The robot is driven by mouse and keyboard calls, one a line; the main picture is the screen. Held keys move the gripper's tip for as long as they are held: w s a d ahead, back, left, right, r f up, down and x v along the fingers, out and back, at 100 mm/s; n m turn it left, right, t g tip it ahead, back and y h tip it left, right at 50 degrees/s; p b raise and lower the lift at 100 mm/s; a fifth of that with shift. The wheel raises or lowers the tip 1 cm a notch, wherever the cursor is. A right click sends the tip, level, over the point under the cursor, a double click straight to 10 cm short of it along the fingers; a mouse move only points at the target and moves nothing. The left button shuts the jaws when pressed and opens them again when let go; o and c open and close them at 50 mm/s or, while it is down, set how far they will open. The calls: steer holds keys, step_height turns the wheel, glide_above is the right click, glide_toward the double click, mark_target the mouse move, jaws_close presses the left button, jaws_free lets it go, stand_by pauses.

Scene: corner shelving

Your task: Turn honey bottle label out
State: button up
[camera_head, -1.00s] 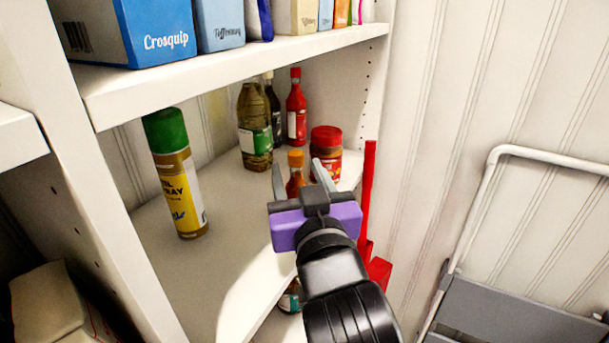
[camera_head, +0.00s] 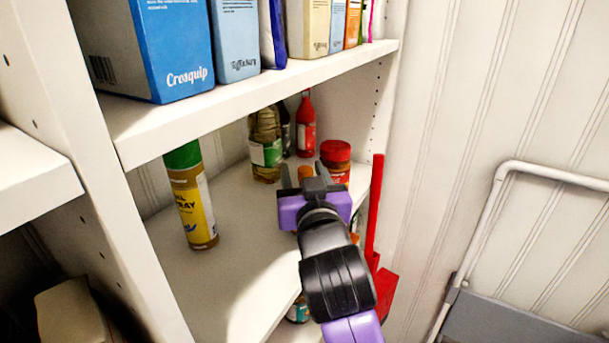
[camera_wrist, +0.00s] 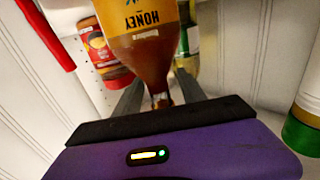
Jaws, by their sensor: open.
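The honey bottle (camera_wrist: 150,55) is amber with a yellow label, and the word HONEY shows toward my wrist camera. Its far end is cut off by the top of that view. In the head view only its orange top (camera_head: 305,172) shows clearly, as my gripper hides most of the rest. My gripper (camera_head: 304,180) is open on the middle shelf, one finger to each side of the bottle. In the wrist view the fingers (camera_wrist: 157,88) lie either side of the bottle's narrow neck; contact cannot be told.
A red-lidded jar (camera_head: 336,158) stands close on the right, an oil bottle (camera_head: 265,150) and a red bottle (camera_head: 306,125) behind. A spray can (camera_head: 192,200) stands left. The upper shelf (camera_head: 250,85) overhangs. A red upright object (camera_head: 374,210) is right of my arm.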

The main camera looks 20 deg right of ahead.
steer(key=shift+c, duration=0.5)
jaws_close()
stand_by(0.8)
